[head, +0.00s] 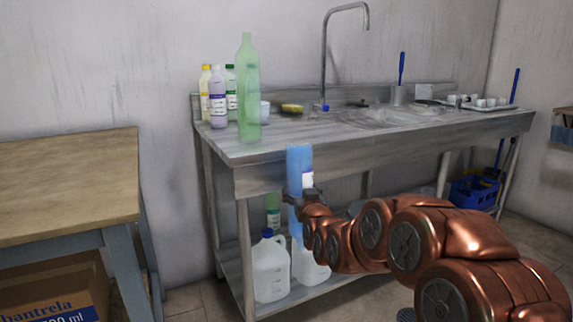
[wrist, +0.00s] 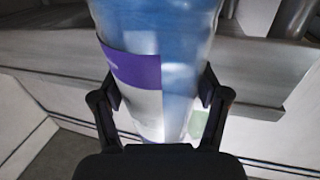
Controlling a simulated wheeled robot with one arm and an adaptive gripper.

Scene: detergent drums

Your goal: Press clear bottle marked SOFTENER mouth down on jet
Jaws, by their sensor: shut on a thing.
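A clear blue bottle (head: 300,165) with a white and purple label is in my gripper (head: 301,196), in front of the sink bench's front edge. Its wide flat end is up. Its lower end is partly hidden by my gripper and arm. In the wrist view the two fingers of my gripper (wrist: 161,86) press on both sides of the bottle (wrist: 178,30). The label's words are not readable. A tall clear green bottle (head: 248,95) stands upright at the bench's left front corner. I cannot make out a jet for certain.
The metal sink bench (head: 300,132) carries a tall curved tap (head: 325,55), several small bottles (head: 218,95), a yellow sponge (head: 292,108) and a tray of cups (head: 487,106). White jugs (head: 270,270) stand on its lower shelf. A wooden table (head: 65,180) is at left.

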